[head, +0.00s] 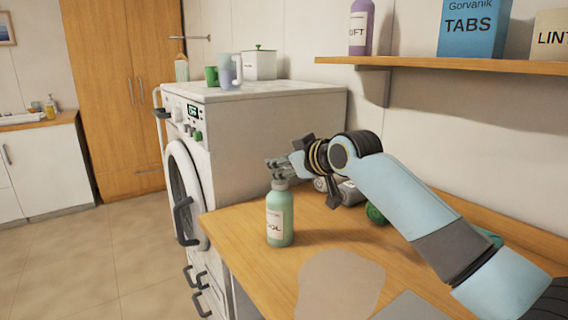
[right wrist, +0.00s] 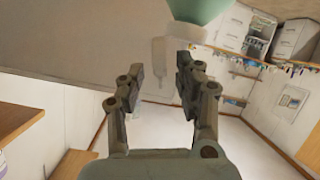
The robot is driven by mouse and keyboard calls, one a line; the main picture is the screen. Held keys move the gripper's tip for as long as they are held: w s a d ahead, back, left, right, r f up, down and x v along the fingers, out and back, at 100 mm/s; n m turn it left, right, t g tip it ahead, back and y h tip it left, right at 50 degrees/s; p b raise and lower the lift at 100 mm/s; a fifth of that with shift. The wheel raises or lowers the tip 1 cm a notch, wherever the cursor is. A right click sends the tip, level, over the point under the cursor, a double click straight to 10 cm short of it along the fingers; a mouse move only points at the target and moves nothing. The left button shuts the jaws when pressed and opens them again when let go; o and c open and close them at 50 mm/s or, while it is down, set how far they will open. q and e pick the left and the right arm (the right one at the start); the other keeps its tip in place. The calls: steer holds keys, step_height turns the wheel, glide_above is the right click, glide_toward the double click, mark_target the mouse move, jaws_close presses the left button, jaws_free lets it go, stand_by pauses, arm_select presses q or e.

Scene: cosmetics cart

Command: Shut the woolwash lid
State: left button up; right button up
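The woolwash bottle (head: 280,222) is pale green with a white label and stands upright near the wooden counter's left edge. In the right wrist view a rounded green part, probably of this bottle (right wrist: 197,10), shows at the top edge. My right gripper (head: 277,170) is at the bottle's top in the head view. My left gripper is not in view.
The wooden counter (head: 240,233) holds a beige mat (head: 340,285), grey rolled items (head: 350,193) and a green ball (head: 375,213) behind. A white washing machine (head: 270,130) stands at left. A wall shelf (head: 450,64) with a purple bottle and boxes is above.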

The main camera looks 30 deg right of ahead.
steer(key=shift+s, duration=0.1)
steer(key=v, duration=1.1)
steer(key=shift+s+r, duration=0.15)
steer(key=shift+s, duration=0.25)
